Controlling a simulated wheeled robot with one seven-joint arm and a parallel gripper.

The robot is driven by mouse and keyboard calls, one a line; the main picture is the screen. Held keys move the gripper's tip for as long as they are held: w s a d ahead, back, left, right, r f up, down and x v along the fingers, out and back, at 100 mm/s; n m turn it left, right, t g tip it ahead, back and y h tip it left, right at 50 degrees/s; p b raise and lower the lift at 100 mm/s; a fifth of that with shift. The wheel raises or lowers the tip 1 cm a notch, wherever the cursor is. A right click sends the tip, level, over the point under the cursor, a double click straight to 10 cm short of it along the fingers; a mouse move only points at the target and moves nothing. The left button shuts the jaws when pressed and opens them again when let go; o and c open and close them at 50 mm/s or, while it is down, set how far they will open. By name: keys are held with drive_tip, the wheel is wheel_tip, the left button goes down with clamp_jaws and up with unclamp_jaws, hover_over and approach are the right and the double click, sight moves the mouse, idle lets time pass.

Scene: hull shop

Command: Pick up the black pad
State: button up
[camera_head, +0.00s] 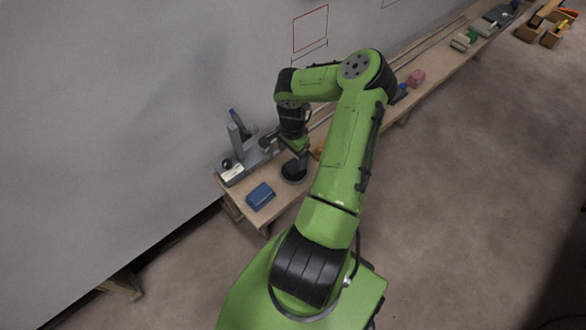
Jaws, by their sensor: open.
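A round, dark black pad (290,174) lies on the wooden bench near its front left end. My gripper (302,161) points down right over the pad, and its fingertips overlap the pad's upper right part in this view. My gripper is open. Whether the fingers touch the pad cannot be told, as they are small and partly merge with it. Part of the pad is hidden behind the fingers.
A blue block (260,195) lies left of the pad on the bench (268,216). A grey tool fixture (240,150) stands behind, against the pale hull wall (120,120). A pink block (416,78) and other items lie farther along. Open floor is at right.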

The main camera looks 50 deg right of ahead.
sight(293, 165)
wheel_tip(293, 165, down, 7)
drive_tip(key=shift+f+b, duration=0.2)
drive_tip(key=shift+b, duration=1)
drive_tip(key=shift+r, duration=0.1)
